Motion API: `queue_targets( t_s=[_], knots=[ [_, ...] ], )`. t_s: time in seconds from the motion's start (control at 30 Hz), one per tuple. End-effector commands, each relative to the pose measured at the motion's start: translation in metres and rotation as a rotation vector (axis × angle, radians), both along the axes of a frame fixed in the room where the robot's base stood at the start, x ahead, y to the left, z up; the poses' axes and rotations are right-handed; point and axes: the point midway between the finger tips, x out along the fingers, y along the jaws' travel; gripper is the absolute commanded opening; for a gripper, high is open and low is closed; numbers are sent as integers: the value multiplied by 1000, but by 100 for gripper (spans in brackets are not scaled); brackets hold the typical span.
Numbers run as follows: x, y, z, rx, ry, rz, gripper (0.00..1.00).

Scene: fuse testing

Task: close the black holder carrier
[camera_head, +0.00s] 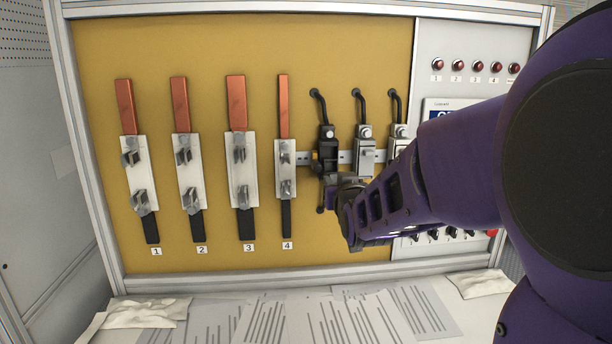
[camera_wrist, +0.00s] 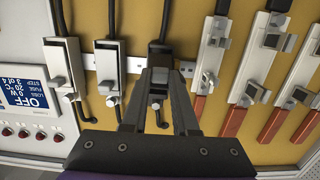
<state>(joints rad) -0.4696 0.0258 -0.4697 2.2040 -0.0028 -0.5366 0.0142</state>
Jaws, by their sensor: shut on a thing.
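The black holder (camera_head: 327,138) is the leftmost of three fuse holders on the yellow panel in the head view, with a black cable above it. In the wrist view the black holder (camera_wrist: 160,50) is straight ahead, between and beyond my fingers. My gripper (camera_head: 328,178) is at the lower front of this holder; in the wrist view my gripper (camera_wrist: 159,82) has one finger on each side of the carrier and is shut on it. My fingers and wrist hide much of the carrier, so its exact tilt is hard to tell.
A grey holder (camera_head: 366,148) stands close on the right, with a white one (camera_head: 397,140) beyond, partly behind my arm. Numbered fuse mounts with copper bars (camera_head: 283,105) are on the left. Papers (camera_head: 260,322) lie on the bench below. A display (camera_wrist: 40,95) shows OFF.

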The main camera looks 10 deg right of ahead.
Motion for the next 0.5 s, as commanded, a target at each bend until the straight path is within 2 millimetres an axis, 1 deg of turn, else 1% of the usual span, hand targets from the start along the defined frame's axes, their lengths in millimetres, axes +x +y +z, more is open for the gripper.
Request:
queue_targets(
  t_s=[0.03,0.2,0.3,0.5],
  knots=[
    [1,-1,13,0,30,-2,0],
    [4,-1,22,0,144,-1,0],
    [6,0,26,-1,209,0,0],
    [8,0,26,-1,284,-1,0]
  ],
)
